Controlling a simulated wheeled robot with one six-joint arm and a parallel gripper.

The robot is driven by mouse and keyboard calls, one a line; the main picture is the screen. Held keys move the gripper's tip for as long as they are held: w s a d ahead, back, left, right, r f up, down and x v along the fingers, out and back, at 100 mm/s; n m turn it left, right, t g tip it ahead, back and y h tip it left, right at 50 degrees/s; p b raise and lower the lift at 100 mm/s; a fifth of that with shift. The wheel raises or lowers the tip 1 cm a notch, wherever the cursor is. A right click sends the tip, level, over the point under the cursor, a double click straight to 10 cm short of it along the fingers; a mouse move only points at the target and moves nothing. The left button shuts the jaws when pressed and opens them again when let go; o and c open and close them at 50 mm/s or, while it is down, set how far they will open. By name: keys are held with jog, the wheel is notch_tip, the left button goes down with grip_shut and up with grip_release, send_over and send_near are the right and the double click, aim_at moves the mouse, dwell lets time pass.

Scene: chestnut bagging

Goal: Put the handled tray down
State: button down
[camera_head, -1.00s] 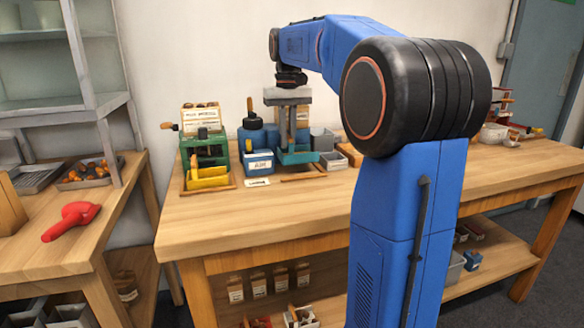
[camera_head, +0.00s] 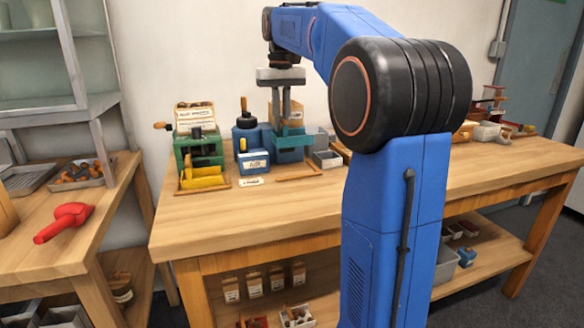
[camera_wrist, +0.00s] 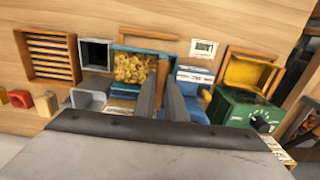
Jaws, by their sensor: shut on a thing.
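My gripper (camera_head: 281,122) is over the back of the bench, pointing down, with its fingers together. In the wrist view the gripper (camera_wrist: 160,75) is shut at the near right side of the handled tray (camera_wrist: 117,66), a teal-rimmed tray holding yellowish-brown pieces. The handle itself is mostly hidden between the fingers. In the head view the teal tray (camera_head: 296,131) shows below the fingers, among blue and teal items. I cannot tell whether the tray touches anything beneath it.
Left of the tray stand a blue labelled container (camera_head: 253,160) and a green machine (camera_head: 200,150) with a yellow scoop-like front. Small grey bins (camera_head: 327,158) stand to the right. A wooden slatted box (camera_wrist: 50,56) shows in the wrist view. The bench front (camera_head: 260,215) is clear.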

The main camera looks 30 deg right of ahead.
notch_tip(320, 180, up, 9)
jog(key=shift+s+f, duration=0.15)
notch_tip(320, 180, down, 18)
jog(key=shift+r, duration=0.25)
dwell(0.3)
jog(key=shift+f, duration=0.1)
jog(key=c, duration=1.8)
grip_release()
notch_tip(320, 180, up, 12)
jog(key=shift+r, duration=0.1)
jog(key=shift+s, duration=0.1)
